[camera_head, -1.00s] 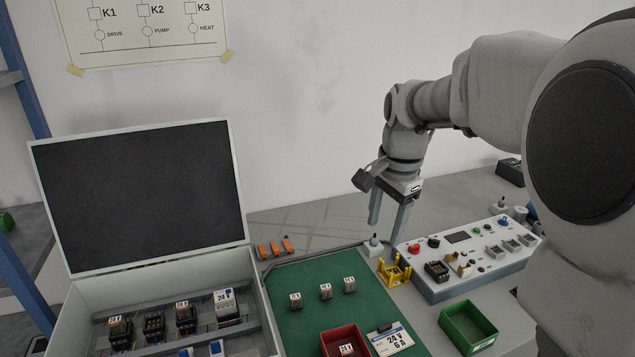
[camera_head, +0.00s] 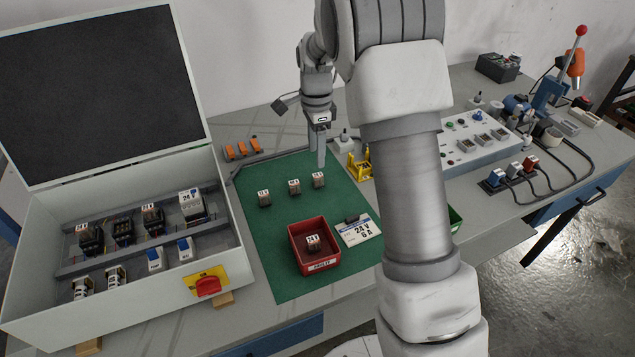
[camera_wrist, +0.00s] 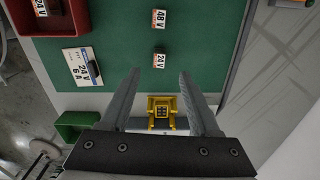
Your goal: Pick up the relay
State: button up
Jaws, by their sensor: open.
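Three small relays with white-labelled tops stand in a row on the green mat (camera_head: 262,238): left (camera_head: 264,198), middle (camera_head: 294,187) and right (camera_head: 318,180). In the wrist view, one relay reads 24 V (camera_wrist: 159,60) and another reads 48 V (camera_wrist: 159,18). A further relay (camera_head: 313,242) sits in the red tray (camera_head: 333,264). My gripper (camera_head: 321,165) points down near the right relay. Its jaws are open and empty in the wrist view (camera_wrist: 159,73), with the 24 V relay just beyond the fingertips, roughly centred between them.
A yellow holder (camera_head: 361,163) stands right of the mat, before the control panel (camera_head: 470,150). A 24 V 6 A card (camera_head: 360,231) lies by the red tray. The open cabinet (camera_head: 215,262) stands left. My arm partly hides the green bin (camera_wrist: 75,124).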

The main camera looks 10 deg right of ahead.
aim_at(318, 175)
jog(key=f+b, duration=0.1)
jog(key=f, duration=0.8)
jog(key=shift+d+f, duration=0.15)
jog(key=shift+d, duration=0.05)
grip_shut()
